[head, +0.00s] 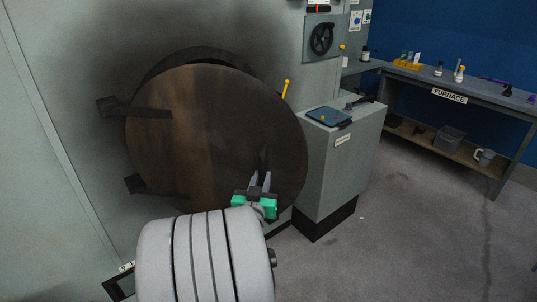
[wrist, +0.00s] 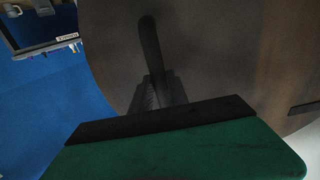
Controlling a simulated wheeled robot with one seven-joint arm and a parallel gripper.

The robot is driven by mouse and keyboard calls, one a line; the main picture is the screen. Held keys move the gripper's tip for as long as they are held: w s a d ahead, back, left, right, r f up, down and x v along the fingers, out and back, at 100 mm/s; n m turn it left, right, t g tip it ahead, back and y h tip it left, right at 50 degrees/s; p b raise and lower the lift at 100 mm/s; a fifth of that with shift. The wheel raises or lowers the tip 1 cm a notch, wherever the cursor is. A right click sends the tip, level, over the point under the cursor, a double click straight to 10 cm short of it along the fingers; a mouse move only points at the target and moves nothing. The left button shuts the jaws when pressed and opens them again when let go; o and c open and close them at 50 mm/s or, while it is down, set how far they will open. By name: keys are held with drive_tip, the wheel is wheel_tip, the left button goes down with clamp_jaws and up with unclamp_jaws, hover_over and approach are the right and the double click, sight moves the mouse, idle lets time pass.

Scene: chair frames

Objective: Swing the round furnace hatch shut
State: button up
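The round furnace hatch (head: 210,130) is a large brown-black disc in the head view, with dark hinge straps (head: 140,109) on its left. It stands out from the wall, ajar, with the dark rim of the opening (head: 205,56) showing behind its top edge. Its dark bar handle (wrist: 149,42) rises from between my finger pads in the wrist view. My green gripper (head: 261,180) is at the hatch's lower right face. Its fingers sit close together on either side of the handle and look shut on it. The exact contact is partly hidden.
A grey cabinet (head: 338,165) with a blue tray (head: 328,117) on top stands right of the hatch. A yellow lever (head: 286,88) and a black handwheel (head: 321,38) are on the wall side. A workbench (head: 450,85) stands farther right. The floor (head: 410,235) there is clear.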

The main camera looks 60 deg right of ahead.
clamp_jaws()
drive_tip(key=shift+w+d, duration=0.1)
drive_tip(key=shift+d, duration=0.45)
drive_tip(key=x, duration=1.1)
drive_tip(key=shift+w+d+p, duration=0.2)
drive_tip(key=shift+w+p, duration=0.1)
drive_tip(key=shift+p, duration=0.15)
drive_tip(key=shift+o, duration=2.3)
unclamp_jaws()
drive_tip(key=shift+o, duration=1.2)
drive_tip(key=shift+s, duration=0.15)
